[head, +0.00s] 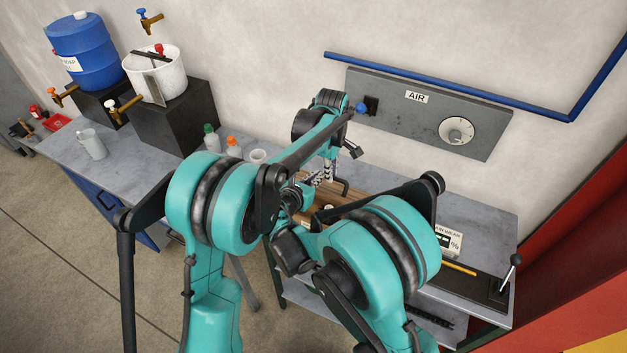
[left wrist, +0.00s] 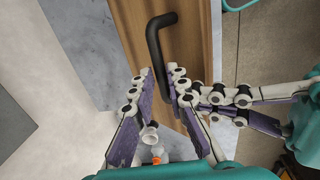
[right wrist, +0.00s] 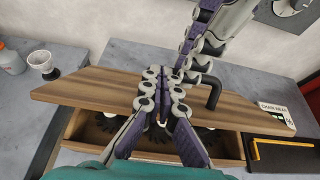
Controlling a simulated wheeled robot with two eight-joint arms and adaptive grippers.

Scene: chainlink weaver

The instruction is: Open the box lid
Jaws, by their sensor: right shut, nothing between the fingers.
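The wooden box (right wrist: 222,146) stands on the grey bench, with dark toothed parts inside its opening. Its brown lid (right wrist: 85,88) is raised above the opening in the right wrist view; it also shows in the left wrist view (left wrist: 200,45). A black bar handle (right wrist: 213,95) is on the lid; it shows in the left wrist view (left wrist: 155,45). My right gripper (right wrist: 165,75) is shut and empty at the lid's near side; contact is unclear. In the head view my arms hide most of the box.
A white cup (right wrist: 42,62) and an orange-capped bottle (right wrist: 10,58) stand left of the box. A chain wear gauge (right wrist: 277,112) lies to its right. The AIR panel (head: 425,115) is on the wall behind. Bare bench lies behind the box.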

